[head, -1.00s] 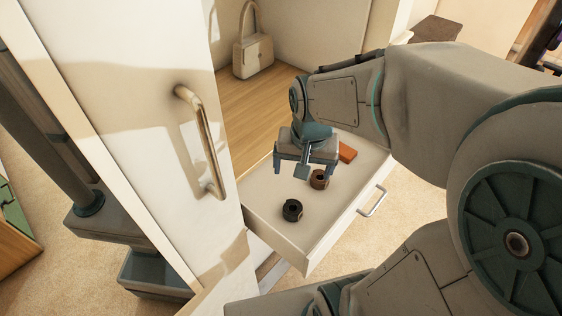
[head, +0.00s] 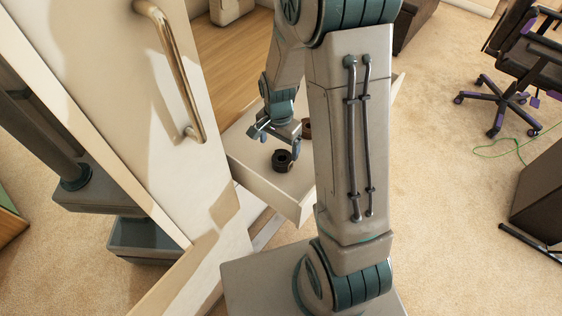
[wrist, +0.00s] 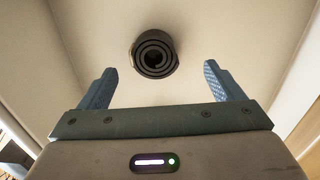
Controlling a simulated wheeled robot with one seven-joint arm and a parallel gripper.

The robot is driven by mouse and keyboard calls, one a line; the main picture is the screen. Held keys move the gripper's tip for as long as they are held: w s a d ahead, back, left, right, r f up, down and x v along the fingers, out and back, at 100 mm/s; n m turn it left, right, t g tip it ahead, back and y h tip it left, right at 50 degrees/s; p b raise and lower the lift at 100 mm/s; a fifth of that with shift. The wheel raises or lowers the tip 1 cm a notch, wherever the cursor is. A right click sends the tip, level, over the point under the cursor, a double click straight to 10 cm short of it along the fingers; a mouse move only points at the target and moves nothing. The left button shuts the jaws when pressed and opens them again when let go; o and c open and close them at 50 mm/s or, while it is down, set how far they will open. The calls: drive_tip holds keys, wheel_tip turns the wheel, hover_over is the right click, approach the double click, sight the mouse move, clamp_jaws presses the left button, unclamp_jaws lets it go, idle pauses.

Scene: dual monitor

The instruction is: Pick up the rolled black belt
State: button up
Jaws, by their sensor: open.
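The rolled black belt (head: 282,160) lies in the open white drawer, near its front corner. It is a dark coil with a hole in the middle. In the wrist view the belt (wrist: 154,54) sits ahead of my gripper (wrist: 158,82), between the lines of the two blue fingers and slightly left of centre. The fingers are wide apart and empty, and do not touch the belt. In the head view my gripper (head: 274,138) is over the drawer just behind the belt.
The drawer (head: 262,186) has low walls around the belt. A brown rolled belt (head: 307,128) lies behind it, partly hidden by my arm. A white cabinet door with a metal handle (head: 172,70) stands open at left. An office chair (head: 510,70) is at far right.

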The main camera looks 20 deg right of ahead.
sight(282, 158)
drive_tip(key=shift+s+d+f+b, duration=0.1)
drive_tip(key=shift+d+f+b, duration=0.1)
drive_tip(key=shift+f, duration=1.5)
drive_tip(key=shift+s+d+f+b, duration=0.1)
drive_tip(key=shift+d+f, duration=0.05)
drive_tip(key=shift+f, duration=1.5)
drive_tip(key=c, duration=1.1)
